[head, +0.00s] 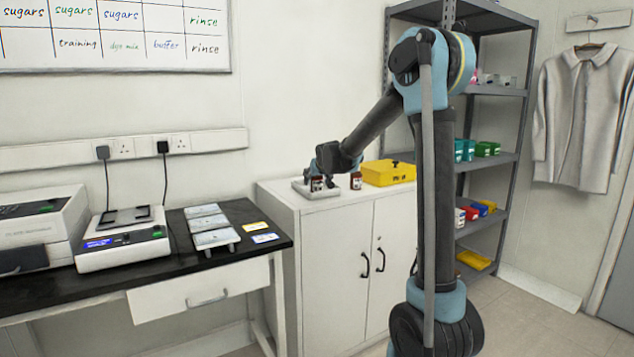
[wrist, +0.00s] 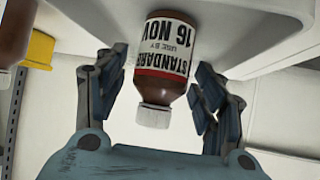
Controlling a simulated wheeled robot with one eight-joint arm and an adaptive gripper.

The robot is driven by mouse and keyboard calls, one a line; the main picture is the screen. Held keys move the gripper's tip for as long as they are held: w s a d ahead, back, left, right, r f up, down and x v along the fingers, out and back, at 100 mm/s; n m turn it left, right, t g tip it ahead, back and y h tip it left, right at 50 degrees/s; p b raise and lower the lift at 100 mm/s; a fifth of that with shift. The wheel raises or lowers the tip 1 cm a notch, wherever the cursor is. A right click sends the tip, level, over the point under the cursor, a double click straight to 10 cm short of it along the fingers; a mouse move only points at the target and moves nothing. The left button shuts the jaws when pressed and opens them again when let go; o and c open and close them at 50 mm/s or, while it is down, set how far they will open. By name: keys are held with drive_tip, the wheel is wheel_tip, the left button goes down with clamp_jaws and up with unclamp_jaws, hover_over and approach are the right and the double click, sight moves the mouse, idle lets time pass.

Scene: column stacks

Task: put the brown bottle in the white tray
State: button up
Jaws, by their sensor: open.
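A brown bottle (wrist: 158,75) with a white cap and a "STANDARD 16 NOV" label stands between my gripper's fingers (wrist: 165,95) in the wrist view, where it appears upside down.
A second brown bottle (head: 356,181) stands right of the tray, and shows at the wrist view's left edge (wrist: 14,30). A yellow box (head: 389,174) lies further right on the cabinet top (head: 290,193). A grey shelf unit (head: 487,160) stands behind.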

drive_tip(key=v, duration=1.2)
drive_tip(key=s+d+f+g+h, duration=0.1)
drive_tip(key=s+d+f+g, duration=0.15)
drive_tip(key=s+d, duration=0.6)
drive_tip(key=s+d+f+m+g, duration=0.1)
drive_tip(key=s+d+f, duration=0.4)
drive_tip(key=s, duration=0.6)
drive_tip(key=s+d+f+m+g+h, duration=0.1)
drive_tip(key=s+d+f+g, duration=0.2)
drive_tip(key=s, duration=0.9)
drive_tip(key=s+d+f+m+g+h, duration=0.1)
drive_tip(key=s+d+f+g, duration=0.1)
drive_tip(key=s+d+f, duration=0.6)
drive_tip(key=s+f, duration=0.4)
drive_tip(key=shift+s+d+f, duration=0.15)
drive_tip(key=shift+d+f, duration=0.15)
drive_tip(key=shift+f, duration=0.05)
